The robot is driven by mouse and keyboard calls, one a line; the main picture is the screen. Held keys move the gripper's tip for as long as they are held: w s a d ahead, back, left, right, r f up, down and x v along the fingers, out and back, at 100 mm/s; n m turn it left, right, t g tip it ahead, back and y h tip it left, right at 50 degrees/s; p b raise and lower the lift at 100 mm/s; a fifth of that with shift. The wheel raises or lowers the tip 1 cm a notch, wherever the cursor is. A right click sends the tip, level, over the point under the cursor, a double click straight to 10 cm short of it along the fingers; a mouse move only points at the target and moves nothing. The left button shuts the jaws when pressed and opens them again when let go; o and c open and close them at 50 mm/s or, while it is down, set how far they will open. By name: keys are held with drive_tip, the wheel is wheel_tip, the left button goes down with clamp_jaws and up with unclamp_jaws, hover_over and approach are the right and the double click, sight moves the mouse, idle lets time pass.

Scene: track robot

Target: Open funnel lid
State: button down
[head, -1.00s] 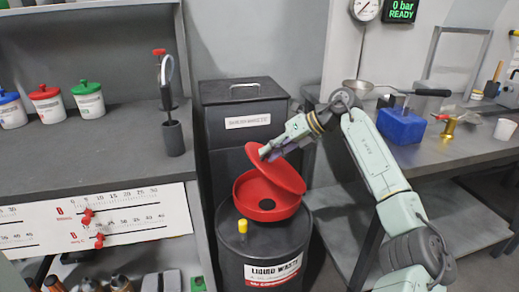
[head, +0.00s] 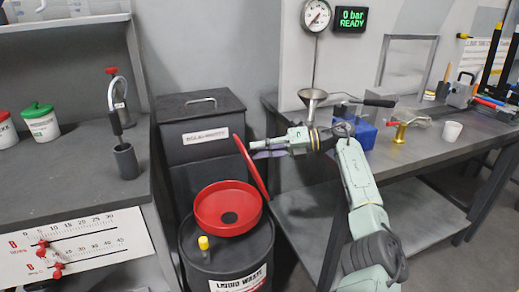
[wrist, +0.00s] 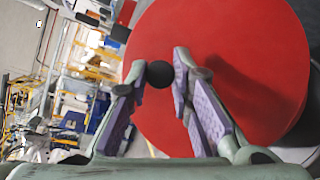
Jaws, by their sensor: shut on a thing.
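The red funnel (head: 205,208) sits on top of the black liquid waste drum. Its red lid (head: 258,180) stands nearly upright at the funnel's right rear edge, so the bowl and its dark centre hole are uncovered. My gripper (head: 252,149) is at the upper part of the lid, reaching in from the right. In the wrist view the lid (wrist: 225,60) fills much of the picture as a red disc. Its black knob (wrist: 160,74) lies between the fingertips of my gripper (wrist: 157,85), which is shut on it.
A yellow-capped fitting (head: 203,243) rises from the drum (head: 225,262) in front of the funnel. A dark lidded bin (head: 200,112) stands behind. A shelf bench (head: 70,175) is at left, and a metal worktable (head: 420,150) with a blue block (head: 362,136) at right.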

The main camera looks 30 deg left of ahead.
idle(0.3)
drive_tip(key=c, duration=1.4)
unclamp_jaws()
drive_tip(key=shift+r, duration=0.1)
wheel_tip(320, 180, up, 10)
drive_tip(key=shift+f, duration=0.1)
